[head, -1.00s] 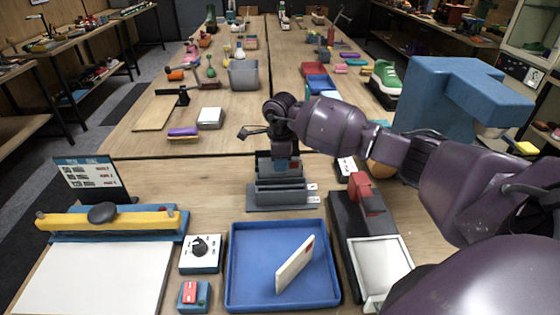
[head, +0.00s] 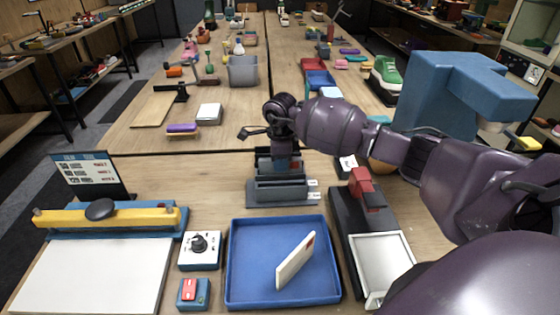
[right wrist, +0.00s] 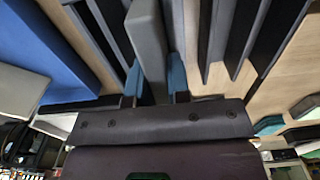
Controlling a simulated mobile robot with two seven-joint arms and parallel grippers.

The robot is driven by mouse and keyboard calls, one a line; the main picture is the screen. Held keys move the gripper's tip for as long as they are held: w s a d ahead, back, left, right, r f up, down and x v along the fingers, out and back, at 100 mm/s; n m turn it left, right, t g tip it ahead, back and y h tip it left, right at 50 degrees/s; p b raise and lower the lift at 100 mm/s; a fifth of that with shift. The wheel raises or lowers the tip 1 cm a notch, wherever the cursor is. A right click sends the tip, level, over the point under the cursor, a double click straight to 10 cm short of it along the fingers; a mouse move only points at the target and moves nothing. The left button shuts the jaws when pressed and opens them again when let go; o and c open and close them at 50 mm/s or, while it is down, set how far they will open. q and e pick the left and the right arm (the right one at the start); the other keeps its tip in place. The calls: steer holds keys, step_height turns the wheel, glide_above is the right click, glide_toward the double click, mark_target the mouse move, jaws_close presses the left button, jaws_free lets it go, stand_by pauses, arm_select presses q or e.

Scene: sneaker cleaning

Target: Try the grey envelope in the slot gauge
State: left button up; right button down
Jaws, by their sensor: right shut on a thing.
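The grey slot gauge (head: 283,190), with upright walls and dark slots, stands behind the blue tray in the head view. Its walls and slots also show in the right wrist view (right wrist: 240,40). My right gripper (head: 282,166) is over the gauge. In the right wrist view its blue fingertips (right wrist: 155,82) are shut on the grey envelope (right wrist: 148,40), a flat slab among the gauge walls. I cannot tell how deep it sits in a slot. In the head view the hand and gauge hide most of the envelope. My left gripper is not in view.
A blue tray (head: 238,290) holds a leaning cream envelope (head: 295,262) with a red mark. A dark device with a white plate (head: 383,262) is to the right. A dial box (head: 200,250), a red-switch box (head: 193,292) and a yellow-barred board (head: 95,275) are to the left.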

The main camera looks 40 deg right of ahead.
steer(key=shift+f, duration=0.3)
steer(key=c, duration=1.1)
jaws_free()
steer(key=shift+o, duration=0.5)
steer(key=shift+r, duration=0.1)
step_height(320, 180, up, 9)
steer(key=shift+r, duration=0.85)
